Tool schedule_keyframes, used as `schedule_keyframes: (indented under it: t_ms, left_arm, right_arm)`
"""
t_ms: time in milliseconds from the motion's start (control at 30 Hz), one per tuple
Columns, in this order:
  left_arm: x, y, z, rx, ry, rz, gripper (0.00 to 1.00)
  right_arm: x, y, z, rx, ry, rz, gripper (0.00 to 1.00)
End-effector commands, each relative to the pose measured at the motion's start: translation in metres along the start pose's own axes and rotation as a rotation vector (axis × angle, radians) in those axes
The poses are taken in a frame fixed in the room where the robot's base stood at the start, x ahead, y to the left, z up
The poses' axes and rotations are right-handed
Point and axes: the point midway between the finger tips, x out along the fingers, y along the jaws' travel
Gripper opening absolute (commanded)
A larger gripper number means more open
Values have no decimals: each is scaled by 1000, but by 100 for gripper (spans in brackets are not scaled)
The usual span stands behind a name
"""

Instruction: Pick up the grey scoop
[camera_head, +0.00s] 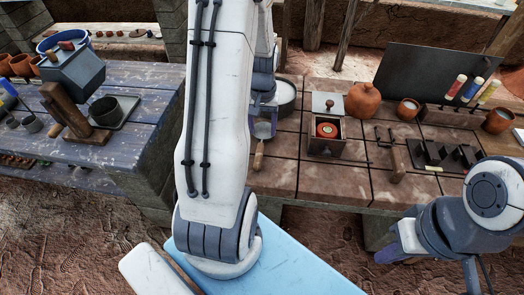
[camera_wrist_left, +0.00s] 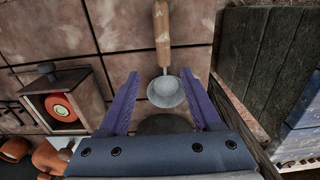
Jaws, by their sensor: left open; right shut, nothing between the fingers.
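The grey scoop has a round grey bowl (camera_wrist_left: 166,91) and a wooden handle. In the left wrist view it lies on the tiled table, its bowl between my left fingers and its handle reaching past the fingertips. In the head view only its wooden handle (camera_head: 259,155) shows clearly; my left arm and gripper hide the bowl. My left gripper (camera_head: 263,126) is open above the scoop, and its purple fingers (camera_wrist_left: 160,74) stand apart on either side of the bowl without gripping it. My right gripper (camera_head: 390,254) is shut and empty, low in front of the table's right part.
A box with a red round piece (camera_head: 327,130) stands right of the scoop. A grey pot (camera_head: 286,93) is behind my left gripper. An orange jar (camera_head: 362,99) and a dark upright panel (camera_head: 432,78) stand farther back. A blue bench (camera_head: 140,82) is at left.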

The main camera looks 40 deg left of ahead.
Motion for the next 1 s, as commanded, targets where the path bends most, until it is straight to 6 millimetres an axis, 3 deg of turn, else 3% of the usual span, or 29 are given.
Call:
schedule_keyframes:
  t_ms: [200,433,700,1000]
  left_arm:
    - [34,0,2,2,-5,0,65]
    - [51,-2,3,2,-6,0,65]
    - [88,-6,3,4,-3,0,65]
    - [93,-6,2,3,0,0,65]
  right_arm:
    - [-1,0,0,0,0,0,0]
    - [-4,0,0,0,0,0,0]
    - [-9,-1,0,0,0,0,0]
    - [-9,-1,0,0,0,0,0]
